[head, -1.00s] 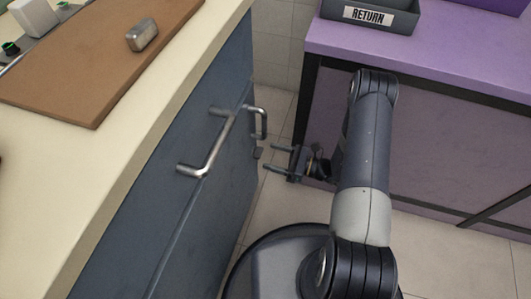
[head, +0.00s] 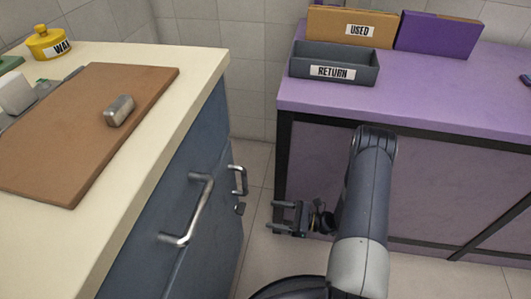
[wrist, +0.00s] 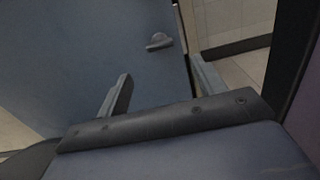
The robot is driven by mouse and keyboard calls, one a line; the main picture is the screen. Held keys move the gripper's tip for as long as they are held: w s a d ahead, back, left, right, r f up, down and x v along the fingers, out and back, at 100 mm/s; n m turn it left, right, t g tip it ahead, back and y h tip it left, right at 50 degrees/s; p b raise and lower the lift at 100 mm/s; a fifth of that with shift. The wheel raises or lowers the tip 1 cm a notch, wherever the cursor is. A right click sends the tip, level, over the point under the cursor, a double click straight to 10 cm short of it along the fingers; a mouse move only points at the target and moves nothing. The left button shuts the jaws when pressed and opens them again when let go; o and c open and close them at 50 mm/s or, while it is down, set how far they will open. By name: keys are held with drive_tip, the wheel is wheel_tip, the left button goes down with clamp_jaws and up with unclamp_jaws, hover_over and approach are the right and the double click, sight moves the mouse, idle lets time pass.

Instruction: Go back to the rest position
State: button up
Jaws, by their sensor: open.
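My gripper (head: 287,218) is open and empty in the head view. It hangs low in the gap between the blue cabinet and the purple table, pointing left toward the cabinet, apart from its handles. In the wrist view its two fingers (wrist: 160,92) stand apart with nothing between them. The blue cabinet front (wrist: 85,55) fills much of that view behind them, with a small dark latch-like piece (wrist: 158,41) on it. My arm is bent, with the elbow high in front of the purple table.
The blue cabinet (head: 150,255) has metal handles (head: 193,215) sticking out. On its cream counter (head: 190,75) lie a brown board (head: 75,140), a metal block (head: 119,110) and a yellow pot (head: 50,42). The purple table (head: 440,95) bears a grey RETURN tray (head: 310,73). Floor shows between them.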

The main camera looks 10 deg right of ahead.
drive_tip(key=b+x, duration=0.1)
drive_tip(key=x, duration=0.9)
drive_tip(key=shift+a+m, duration=0.2)
drive_tip(key=shift+m, duration=0.1)
drive_tip(key=shift+f, duration=0.1)
